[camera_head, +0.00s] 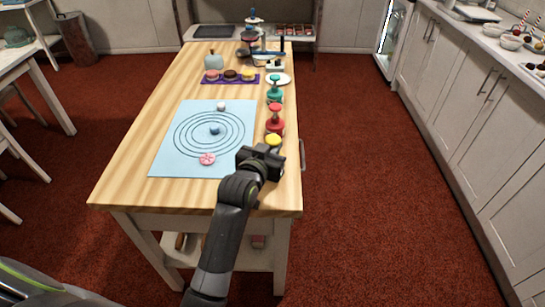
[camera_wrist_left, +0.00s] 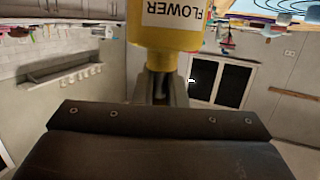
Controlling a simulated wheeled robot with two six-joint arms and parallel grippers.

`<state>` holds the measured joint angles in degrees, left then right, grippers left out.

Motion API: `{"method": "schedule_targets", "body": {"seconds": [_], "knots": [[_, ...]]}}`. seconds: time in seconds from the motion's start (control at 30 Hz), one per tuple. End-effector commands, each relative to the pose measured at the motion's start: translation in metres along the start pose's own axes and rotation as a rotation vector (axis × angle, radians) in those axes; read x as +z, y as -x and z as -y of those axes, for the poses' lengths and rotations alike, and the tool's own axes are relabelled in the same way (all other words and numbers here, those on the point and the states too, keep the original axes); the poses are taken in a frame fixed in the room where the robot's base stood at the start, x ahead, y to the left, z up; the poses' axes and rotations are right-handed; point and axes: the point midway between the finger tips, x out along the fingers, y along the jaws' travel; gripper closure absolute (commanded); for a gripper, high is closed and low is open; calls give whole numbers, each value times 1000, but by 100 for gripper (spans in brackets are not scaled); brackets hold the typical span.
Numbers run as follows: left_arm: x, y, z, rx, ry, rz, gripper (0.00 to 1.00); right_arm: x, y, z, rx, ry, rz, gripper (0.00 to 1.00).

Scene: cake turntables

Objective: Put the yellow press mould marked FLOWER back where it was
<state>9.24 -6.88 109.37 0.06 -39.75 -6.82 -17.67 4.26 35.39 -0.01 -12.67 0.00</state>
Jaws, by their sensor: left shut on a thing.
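The yellow press mould (camera_head: 273,140) shows in the head view near the right edge of the wooden table, just in front of the red press mould (camera_head: 275,122). Most of it is hidden behind my left gripper (camera_head: 266,152). In the left wrist view the yellow mould (camera_wrist_left: 170,28) fills the top middle, its white FLOWER label upside down in the picture. My left gripper (camera_wrist_left: 160,85) is shut on its narrow lower part in that view. I cannot tell whether the mould touches the table. My right gripper is not in view.
A teal press mould (camera_head: 275,92) stands behind the red one. A light blue mat (camera_head: 167,160) with printed rings holds a few small pieces, one pink (camera_head: 207,159). A purple tray (camera_head: 232,82) and a white plate (camera_head: 289,80) are farther back. The table's front left is bare.

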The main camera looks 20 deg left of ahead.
Motion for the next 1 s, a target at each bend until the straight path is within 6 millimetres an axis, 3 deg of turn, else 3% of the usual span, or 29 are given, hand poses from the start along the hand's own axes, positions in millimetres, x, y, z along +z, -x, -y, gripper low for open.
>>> {"method": "schedule_targets", "body": {"seconds": [0.1, 0.2, 0.6, 0.63, 0.77, 1.0], "knots": [[20, -4, 0, 0, 0, 4, 100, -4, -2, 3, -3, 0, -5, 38], [27, -5, 0, 0, 1, 1, 100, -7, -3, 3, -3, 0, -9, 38], [32, -6, 0, 0, 1, 1, 100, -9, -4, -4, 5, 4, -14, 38], [32, -6, 0, 0, 1, 3, 85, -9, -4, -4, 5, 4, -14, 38], [32, -6, 0, 0, 1, 2, 68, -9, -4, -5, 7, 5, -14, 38], [32, -6, 0, 0, 0, 2, 67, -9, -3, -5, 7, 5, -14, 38]]}}
